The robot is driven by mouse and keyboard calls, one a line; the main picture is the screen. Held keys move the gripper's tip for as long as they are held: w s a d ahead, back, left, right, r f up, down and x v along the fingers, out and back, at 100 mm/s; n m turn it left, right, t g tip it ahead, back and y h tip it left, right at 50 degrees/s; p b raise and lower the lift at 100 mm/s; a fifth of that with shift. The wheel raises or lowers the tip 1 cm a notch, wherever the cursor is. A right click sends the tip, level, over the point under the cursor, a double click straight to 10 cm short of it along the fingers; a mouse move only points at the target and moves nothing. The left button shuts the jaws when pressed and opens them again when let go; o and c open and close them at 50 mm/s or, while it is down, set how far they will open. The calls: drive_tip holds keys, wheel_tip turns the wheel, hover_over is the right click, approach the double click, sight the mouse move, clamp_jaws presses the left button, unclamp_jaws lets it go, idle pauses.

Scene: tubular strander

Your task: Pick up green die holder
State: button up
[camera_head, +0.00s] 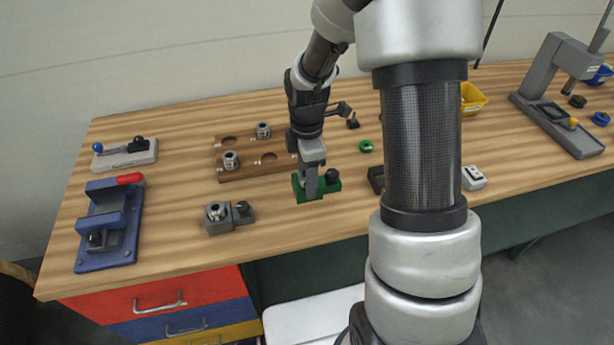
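The green die holder (322,191) lies on the wooden workbench, near the middle of the front half. It has a green base with a dark round knob at its right end. My gripper (310,187) points down directly over its left part, with the fingertips at or very near it. The fingers hide the left-middle of the holder. I cannot tell whether they are closed on it.
A grey die holder (218,220) sits to the left, and a wooden rack (240,173) with metal dies lies behind. A green ring (366,146) is behind right. A blue fixture (110,232) stands far left, a grey press (555,120) far right. Bench front between is clear.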

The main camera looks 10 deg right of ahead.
drive_tip(key=shift+w+r+p, duration=0.1)
drive_tip(key=shift+r+p, duration=1.35)
drive_tip(key=shift+r, duration=0.7)
